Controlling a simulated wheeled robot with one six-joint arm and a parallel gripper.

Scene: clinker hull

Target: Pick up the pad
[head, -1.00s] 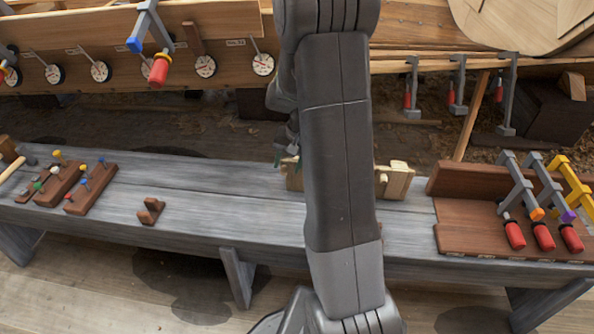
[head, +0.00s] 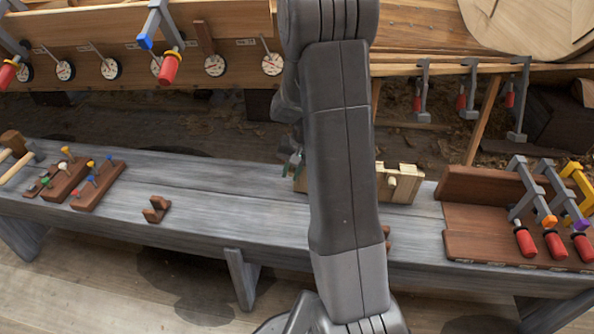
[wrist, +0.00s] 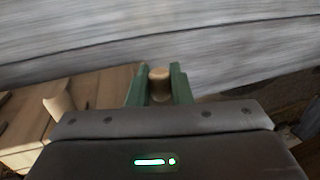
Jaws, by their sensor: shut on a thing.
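My gripper (wrist: 160,86) shows in the wrist view with green fingers closed on a small tan, round-ended piece (wrist: 160,84), seemingly the pad. Only its end shows between the fingers; the rest is hidden. In the head view my gripper (head: 291,168) is mostly behind my arm, and the held piece cannot be made out there. A pale wooden box (head: 404,188) stands on the bench behind my arm. Its wood shows in the wrist view (wrist: 112,88), left of the fingers, with another tan peg-like piece (wrist: 59,103) on it.
The grey bench (head: 220,195) has bare room left of my arm. A small brown notched block (head: 156,210) lies there. Pegged blocks (head: 98,186) and mallets (head: 14,145) are at left. A brown board (head: 480,238) with clamps (head: 527,240) is at right. The hull (head: 130,30) rises behind.

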